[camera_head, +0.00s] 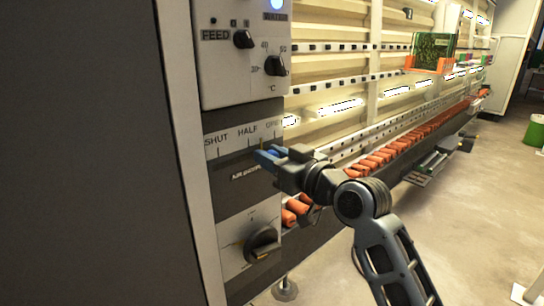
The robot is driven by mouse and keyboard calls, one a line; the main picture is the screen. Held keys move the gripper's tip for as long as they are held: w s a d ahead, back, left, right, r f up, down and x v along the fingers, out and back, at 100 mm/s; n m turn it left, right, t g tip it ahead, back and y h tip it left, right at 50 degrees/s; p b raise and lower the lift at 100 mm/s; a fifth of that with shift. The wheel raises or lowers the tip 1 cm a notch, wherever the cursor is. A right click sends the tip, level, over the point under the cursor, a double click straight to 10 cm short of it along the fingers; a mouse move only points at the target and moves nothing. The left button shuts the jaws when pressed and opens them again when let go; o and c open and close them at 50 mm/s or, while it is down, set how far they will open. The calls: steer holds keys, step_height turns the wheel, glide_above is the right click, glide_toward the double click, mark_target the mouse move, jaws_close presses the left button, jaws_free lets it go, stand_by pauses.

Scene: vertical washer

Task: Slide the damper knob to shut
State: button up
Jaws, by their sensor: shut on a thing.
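The damper scale panel (240,148) is on the washer's front, with marks reading SHUT at left, HALF in the middle and a partly covered label at right. My gripper (268,157) is at the right end of this scale, below the right-hand label. It is shut on the damper knob, which my blue-tipped fingers mostly hide. The slot to the left, toward HALF and SHUT, is uncovered.
Above are a FEED knob (243,39) and a temperature knob (275,66). Below is a black rotary knob (262,244). A dark panel (85,150) fills the left. Orange rollers (400,145) and a green circuit board (433,47) are at right.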

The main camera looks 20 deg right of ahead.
mark_target(216, 166)
jaws_close()
steer(key=s+a+p, duration=0.1)
steer(key=a, duration=0.2)
steer(key=s+a+p, duration=0.1)
steer(key=a, duration=0.2)
steer(key=s+a+p, duration=0.1)
steer(key=a, duration=0.2)
steer(key=shift+a+r, duration=0.1)
steer(key=shift+s+a, duration=0.1)
steer(key=shift+a, duration=0.35)
steer(key=o, duration=1)
jaws_free()
